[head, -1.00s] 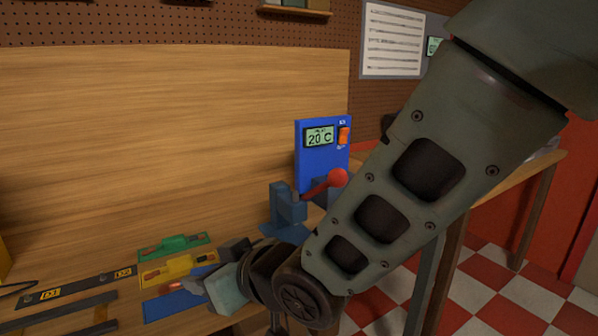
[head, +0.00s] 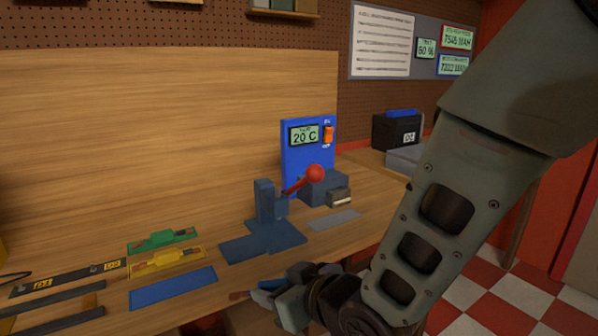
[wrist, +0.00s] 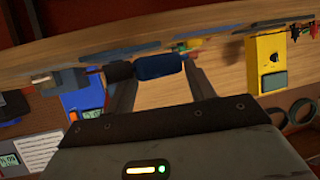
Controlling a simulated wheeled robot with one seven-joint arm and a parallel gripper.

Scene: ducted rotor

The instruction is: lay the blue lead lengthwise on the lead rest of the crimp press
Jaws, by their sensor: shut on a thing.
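My gripper (head: 282,289) is shut on the blue lead (head: 263,297), held in front of the bench edge. In the wrist view the blue lead (wrist: 160,66) shows as a thick blue body across the fingers, with a reddish end. The fingers hide part of it in the head view. The crimp press (head: 268,210) is slate blue with a red ball lever and stands on the bench beyond my gripper. Flat plates spread from its foot; I cannot tell for sure which is the lead rest. The lead is apart from the press.
An empty blue mat (head: 172,287) lies left of my gripper, with yellow (head: 165,262) and green (head: 162,240) mats behind, each bearing a lead. A blue panel (head: 307,150) reading 20 C stands behind the press. A small grey plate (head: 336,220) lies right of it.

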